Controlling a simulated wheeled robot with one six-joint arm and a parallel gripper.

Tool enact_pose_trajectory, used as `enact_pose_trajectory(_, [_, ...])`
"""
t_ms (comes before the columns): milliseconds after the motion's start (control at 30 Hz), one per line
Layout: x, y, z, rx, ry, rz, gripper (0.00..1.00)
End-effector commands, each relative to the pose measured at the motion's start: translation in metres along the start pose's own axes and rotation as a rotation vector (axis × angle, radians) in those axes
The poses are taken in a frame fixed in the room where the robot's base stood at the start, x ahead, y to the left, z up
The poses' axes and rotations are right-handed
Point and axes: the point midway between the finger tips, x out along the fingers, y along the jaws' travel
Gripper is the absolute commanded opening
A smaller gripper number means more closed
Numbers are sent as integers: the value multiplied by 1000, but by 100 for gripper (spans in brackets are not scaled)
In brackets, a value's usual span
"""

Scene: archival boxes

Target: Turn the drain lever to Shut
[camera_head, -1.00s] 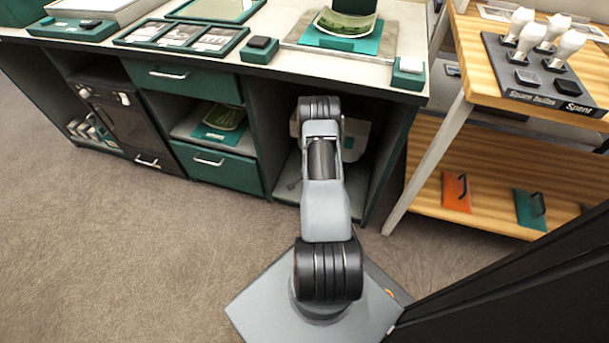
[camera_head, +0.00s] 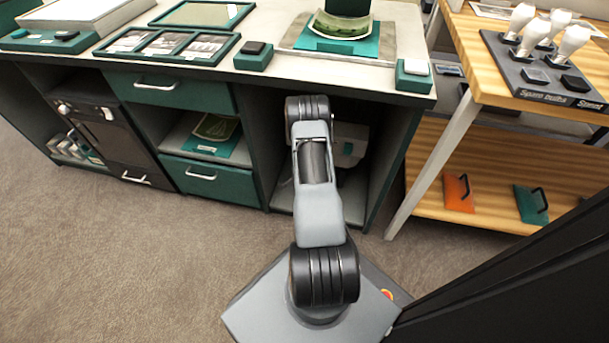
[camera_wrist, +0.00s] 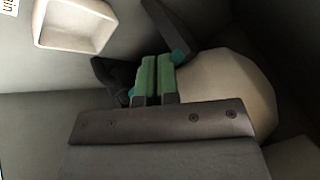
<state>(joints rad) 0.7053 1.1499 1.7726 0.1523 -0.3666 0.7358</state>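In the wrist view my gripper (camera_wrist: 156,75) shows two green fingertips side by side, with no clear gap between them. A dark bar with a teal end (camera_wrist: 168,28), which looks like a lever, slants down to just right of the fingertips. Another dark piece (camera_wrist: 112,75) with a bit of teal lies just left of them. I cannot tell whether the two are one part, or whether the fingers touch either. In the head view my arm hides the gripper inside the open bay under the counter.
In the wrist view a pale open-topped box (camera_wrist: 72,42) is at the upper left, and a beige rounded body (camera_wrist: 235,85) sits behind the gripper at right. In the head view the counter (camera_head: 385,78) overhangs the bay; a wooden shelf unit (camera_head: 400,190) stands right. Carpet is clear at left.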

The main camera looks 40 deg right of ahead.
Motion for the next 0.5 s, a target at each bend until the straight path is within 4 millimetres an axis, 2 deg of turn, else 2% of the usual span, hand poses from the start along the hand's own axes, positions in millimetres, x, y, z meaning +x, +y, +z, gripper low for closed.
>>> enact_pose_trajectory(500, [2,-3,-5,2,10,-8,0])
